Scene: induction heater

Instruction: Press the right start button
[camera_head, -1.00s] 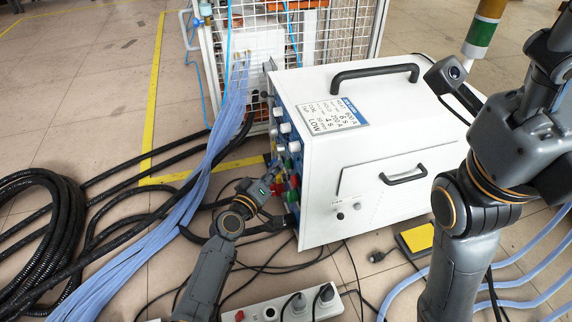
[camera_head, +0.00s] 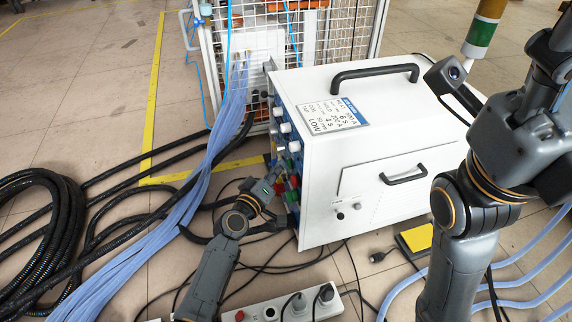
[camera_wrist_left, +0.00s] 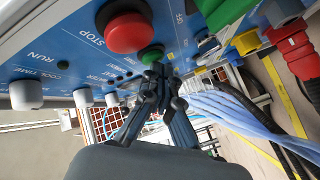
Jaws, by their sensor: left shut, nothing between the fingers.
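The white heater cabinet (camera_head: 375,150) has a blue control panel facing left in the head view. In the left wrist view a green button (camera_wrist_left: 152,55) sits beside a large red stop button (camera_wrist_left: 126,31) on the blue panel (camera_wrist_left: 65,45). My left gripper (camera_wrist_left: 160,82) is shut and empty. Its fingertips are at the green button in that view; I cannot tell whether they touch it. In the head view the left gripper (camera_head: 275,177) is close to the panel's lower part, its tips partly hidden among the knobs. My right arm stands at the right; its fingers are not clearly visible.
Red and yellow connectors, including a red plug (camera_wrist_left: 292,48), sit close to the left gripper. Blue hoses (camera_head: 190,190) and black cables (camera_head: 50,225) cover the floor at left. A power strip (camera_head: 280,308) lies in front, and a wire cage (camera_head: 310,35) stands behind.

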